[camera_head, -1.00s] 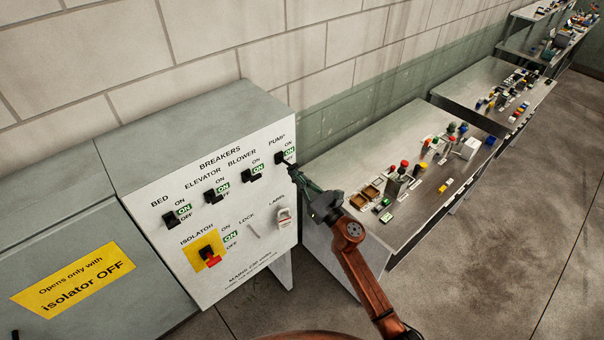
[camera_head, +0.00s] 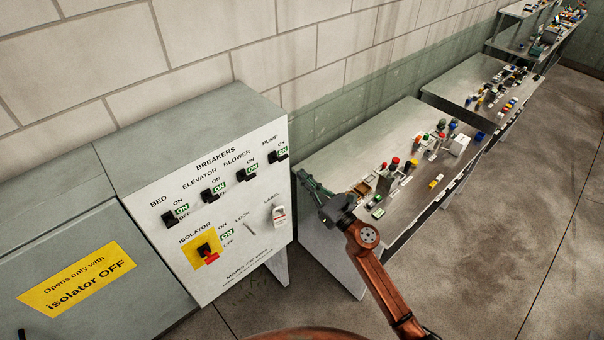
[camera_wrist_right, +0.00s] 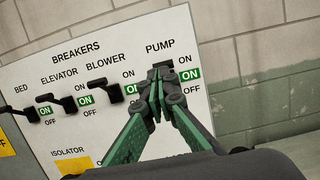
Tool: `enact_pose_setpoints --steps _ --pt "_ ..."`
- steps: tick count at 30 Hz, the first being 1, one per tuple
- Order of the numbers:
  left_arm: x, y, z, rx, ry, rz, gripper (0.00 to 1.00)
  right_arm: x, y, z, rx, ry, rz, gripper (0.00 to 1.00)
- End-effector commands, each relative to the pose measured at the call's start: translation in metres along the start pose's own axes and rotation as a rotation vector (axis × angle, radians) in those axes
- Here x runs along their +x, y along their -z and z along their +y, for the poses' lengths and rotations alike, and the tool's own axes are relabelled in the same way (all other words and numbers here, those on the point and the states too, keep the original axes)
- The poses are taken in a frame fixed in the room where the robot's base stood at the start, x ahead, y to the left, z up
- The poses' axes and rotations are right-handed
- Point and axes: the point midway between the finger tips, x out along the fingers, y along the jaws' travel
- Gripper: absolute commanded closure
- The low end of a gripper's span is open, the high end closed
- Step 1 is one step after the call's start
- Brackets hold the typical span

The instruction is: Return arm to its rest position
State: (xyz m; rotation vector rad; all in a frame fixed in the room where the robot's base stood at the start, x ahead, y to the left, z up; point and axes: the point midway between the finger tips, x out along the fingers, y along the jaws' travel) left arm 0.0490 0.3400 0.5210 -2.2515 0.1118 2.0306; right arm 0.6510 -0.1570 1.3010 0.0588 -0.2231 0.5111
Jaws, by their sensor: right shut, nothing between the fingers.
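My right gripper (camera_head: 306,179) is shut and empty, just right of the breaker panel's right edge in the head view. It stands apart from the panel (camera_head: 245,217). In the right wrist view its green fingers (camera_wrist_right: 158,82) meet at the tips and overlap the pump breaker area in the picture. The panel has bed, elevator, blower and pump breakers, and the pump switch (camera_head: 278,156) shows beside a green ON label. The yellow isolator plate (camera_head: 189,255) with its red and black handle sits below them. My left gripper is not in view.
A metal table (camera_head: 330,153) with buttons, small trays and parts stands right of the panel, close to my right arm. More tables with parts (camera_head: 462,78) extend to the back right. Open floor (camera_head: 500,250) lies at the right front. A block wall runs behind.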

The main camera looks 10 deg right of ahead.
Motion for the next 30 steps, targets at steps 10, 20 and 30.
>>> enact_pose_setpoints --steps 10,20,30 --pt "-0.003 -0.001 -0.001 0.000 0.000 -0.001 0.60 -0.012 -0.008 -0.004 -0.001 0.004 0.000 1.00" --pt "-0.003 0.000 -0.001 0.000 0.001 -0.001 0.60 -0.012 -0.008 -0.004 -0.002 0.005 0.000 1.00" --pt "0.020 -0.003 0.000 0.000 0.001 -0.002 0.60 -0.044 0.112 -0.050 0.372 0.149 0.108 1.00"
